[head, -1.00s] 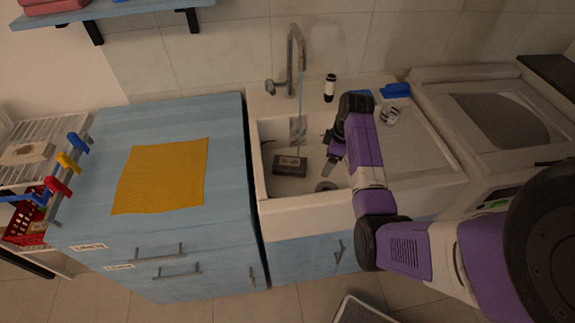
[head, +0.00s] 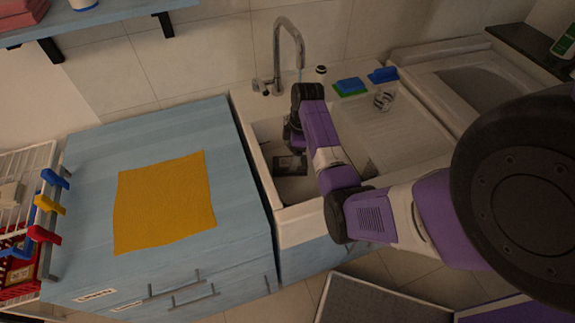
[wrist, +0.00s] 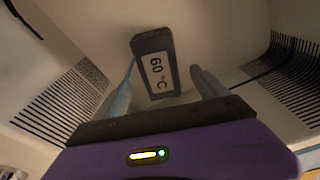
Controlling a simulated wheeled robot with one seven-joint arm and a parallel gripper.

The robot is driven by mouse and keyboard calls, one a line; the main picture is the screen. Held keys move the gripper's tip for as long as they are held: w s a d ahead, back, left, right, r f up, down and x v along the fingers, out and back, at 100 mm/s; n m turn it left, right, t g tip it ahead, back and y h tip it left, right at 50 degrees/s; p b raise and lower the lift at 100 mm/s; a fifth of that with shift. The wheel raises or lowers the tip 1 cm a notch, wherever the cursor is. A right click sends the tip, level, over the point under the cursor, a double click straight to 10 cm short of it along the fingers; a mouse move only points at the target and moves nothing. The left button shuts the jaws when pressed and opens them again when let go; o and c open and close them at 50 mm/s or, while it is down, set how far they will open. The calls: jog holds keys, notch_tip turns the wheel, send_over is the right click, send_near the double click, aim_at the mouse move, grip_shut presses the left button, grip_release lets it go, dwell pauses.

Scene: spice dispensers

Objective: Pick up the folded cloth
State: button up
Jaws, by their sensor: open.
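A yellow cloth (head: 165,203) lies spread flat on the blue counter, left of the sink; no fold shows in it. Pink folded cloths (head: 22,12) sit on the wall shelf at the top left, partly cut off by the frame. My gripper (wrist: 163,70) is open, with its two fingers apart and no cloth between them. It points down into the sink, above a dark block (wrist: 152,48) labelled "60 °C". The block also shows in the head view (head: 290,165), partly behind my gripper.
The white sink (head: 300,222) has a tall faucet (head: 290,45) behind it. A blue and green sponge (head: 349,87), a blue brush (head: 383,75) and a glass (head: 383,100) stand on its right side.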

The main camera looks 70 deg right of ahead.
aim_at(281, 165)
jog(key=shift+w+a+f+p, duration=0.1)
jog(key=shift+w+f+p, duration=0.1)
jog(key=shift+f, duration=1.15)
jog(key=shift+w+f+p, duration=0.15)
jog(key=shift+w+f, duration=0.05)
jog(key=shift+f, duration=1.1)
jog(key=c, duration=1.5)
